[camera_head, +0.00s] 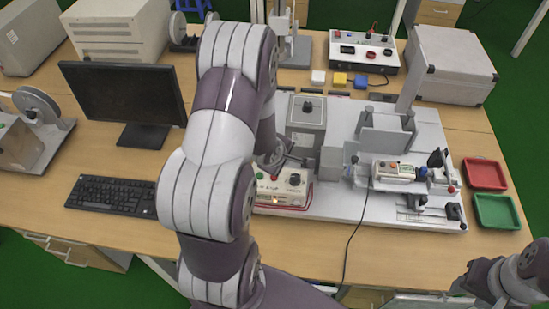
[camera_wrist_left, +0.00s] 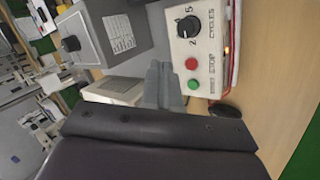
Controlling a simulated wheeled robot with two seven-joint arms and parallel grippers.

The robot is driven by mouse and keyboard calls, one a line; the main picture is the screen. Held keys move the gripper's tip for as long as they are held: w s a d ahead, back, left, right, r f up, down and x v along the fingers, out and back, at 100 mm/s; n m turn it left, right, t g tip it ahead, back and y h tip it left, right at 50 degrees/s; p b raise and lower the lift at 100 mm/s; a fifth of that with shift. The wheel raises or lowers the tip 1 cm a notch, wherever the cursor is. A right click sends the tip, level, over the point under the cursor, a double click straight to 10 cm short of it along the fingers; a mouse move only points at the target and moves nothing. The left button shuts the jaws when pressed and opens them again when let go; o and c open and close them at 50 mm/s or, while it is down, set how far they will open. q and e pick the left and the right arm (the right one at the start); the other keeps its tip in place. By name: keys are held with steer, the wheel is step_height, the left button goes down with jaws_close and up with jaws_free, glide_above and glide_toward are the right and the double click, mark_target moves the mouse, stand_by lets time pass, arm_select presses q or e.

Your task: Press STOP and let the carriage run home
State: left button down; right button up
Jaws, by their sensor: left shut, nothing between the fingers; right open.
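The white control box (camera_head: 297,190) stands at the front left of the test rig. In the left wrist view the box (camera_wrist_left: 203,20) shows a black CYCLES knob (camera_wrist_left: 188,27), a red button (camera_wrist_left: 193,64) by the STOP lettering and a green button (camera_wrist_left: 194,84). My left gripper (camera_wrist_left: 163,84) is shut and empty, close beside the box at the button end; contact cannot be told. In the head view my left arm hides part of this area. A labelled unit (camera_head: 394,171) sits on the rig; I cannot tell if it is the carriage. My right gripper (camera_head: 484,281) is open at the lower right.
The rig's pale base plate (camera_head: 330,207) fills the middle right of the table. A red tray (camera_head: 485,173) and a green tray (camera_head: 497,211) lie at its right. A monitor (camera_head: 122,91) and keyboard (camera_head: 112,195) stand left. A black cable (camera_head: 354,235) hangs over the front edge.

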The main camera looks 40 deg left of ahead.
arm_select(q)
steer(key=a+r+n+t+p, duration=0.1)
steer(key=a+n+t+p, duration=0.15)
steer(key=n, duration=0.45)
arm_select(e)
step_height(320, 180, up, 6)
arm_select(q)
steer(key=n+b, duration=0.2)
steer(key=b, duration=0.6)
glide_above(273, 179)
step_height(273, 179, down, 8)
steer(key=shift+r, duration=0.2)
steer(key=shift+f, duration=0.75)
arm_select(e)
step_height(273, 179, down, 9)
steer(key=shift+s+f, duration=0.15)
steer(key=shift+f, duration=0.05)
arm_select(q)
steer(key=shift+f, duration=0.1)
steer(key=shift+f+b, duration=0.3)
